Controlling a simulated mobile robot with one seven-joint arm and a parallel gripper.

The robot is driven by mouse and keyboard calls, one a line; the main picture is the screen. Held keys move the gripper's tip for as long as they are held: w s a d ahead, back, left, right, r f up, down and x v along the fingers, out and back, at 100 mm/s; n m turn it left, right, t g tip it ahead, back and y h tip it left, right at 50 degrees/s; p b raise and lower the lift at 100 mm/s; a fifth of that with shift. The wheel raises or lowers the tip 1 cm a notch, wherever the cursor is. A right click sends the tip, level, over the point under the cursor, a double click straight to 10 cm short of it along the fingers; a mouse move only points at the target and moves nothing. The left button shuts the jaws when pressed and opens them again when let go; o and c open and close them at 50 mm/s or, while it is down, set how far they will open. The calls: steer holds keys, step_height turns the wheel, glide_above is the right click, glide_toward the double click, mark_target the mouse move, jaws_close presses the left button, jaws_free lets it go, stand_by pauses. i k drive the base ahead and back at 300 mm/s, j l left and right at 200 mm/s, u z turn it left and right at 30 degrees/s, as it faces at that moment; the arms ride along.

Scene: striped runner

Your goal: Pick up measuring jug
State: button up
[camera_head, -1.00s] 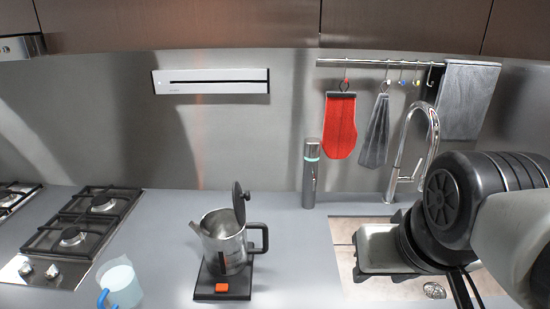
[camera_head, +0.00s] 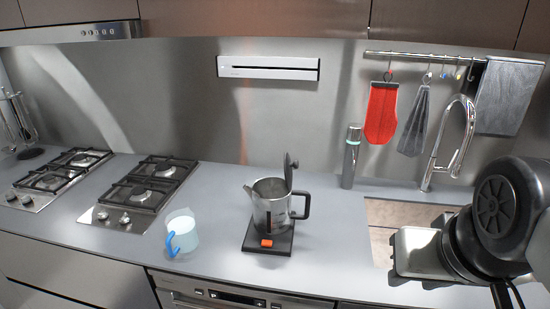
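The measuring jug (camera_head: 184,232) is a small translucent pale-blue cup with a bright blue handle on its lower left side. It stands upright near the front edge of the counter, left of centre. My gripper (camera_head: 507,294) shows only in part at the lower right, at the end of my dark arm, in front of the sink and far to the right of the jug. Its dark fingers run off the bottom edge of the view, so their tips are hidden.
A steel kettle (camera_head: 269,205) with its lid raised stands on a black base (camera_head: 268,239) right of the jug. Two gas hobs (camera_head: 141,193) are at left. The sink (camera_head: 395,213) and tap (camera_head: 455,150) are at right. Grey counter between jug and kettle is clear.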

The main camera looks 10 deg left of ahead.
mark_target(183, 238)
steer(key=u, duration=1.4)
steer(key=z, duration=0.7)
steer(key=i+j, duration=0.15)
steer(key=j, duration=0.25)
steer(key=i+j, duration=0.1)
steer(key=j, duration=0.3)
steer(key=i+j, duration=0.15)
steer(key=j, duration=0.25)
steer(key=i+j, duration=0.1)
steer(key=j, duration=0.25)
steer(key=i+j, duration=0.1)
steer(key=j, duration=0.25)
steer(key=i+j, duration=0.1)
steer(key=j, duration=0.25)
steer(key=i+j+u, duration=0.1)
steer(key=j, duration=0.25)
steer(key=l+z, duration=0.2)
steer(key=l, duration=0.45)
steer(key=k, duration=0.05)
